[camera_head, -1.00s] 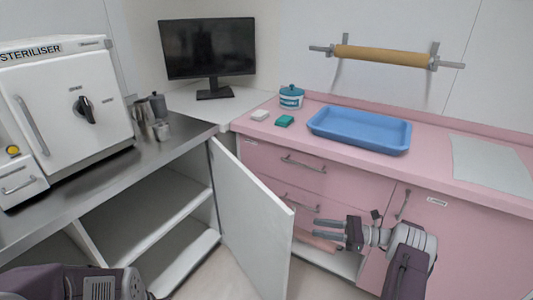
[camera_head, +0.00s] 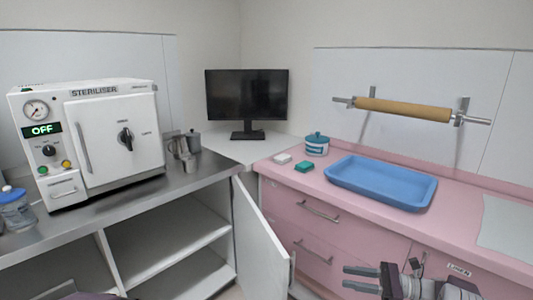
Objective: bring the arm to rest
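My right gripper (camera_head: 362,279) is at the bottom right, in front of the pink cabinet (camera_head: 360,241). Its two grey fingers point left and stand apart, with nothing between them. Most of my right arm is cut off by the lower edge. Of my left arm only a small dark part shows at the bottom left edge; its gripper is out of view.
An open white door (camera_head: 260,240) stands left of my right gripper, before empty shelves (camera_head: 170,240). The steel counter bears a steriliser (camera_head: 115,140) reading OFF. The pink counter bears a blue tray (camera_head: 380,184), a lidded pot (camera_head: 316,146) and two small blocks.

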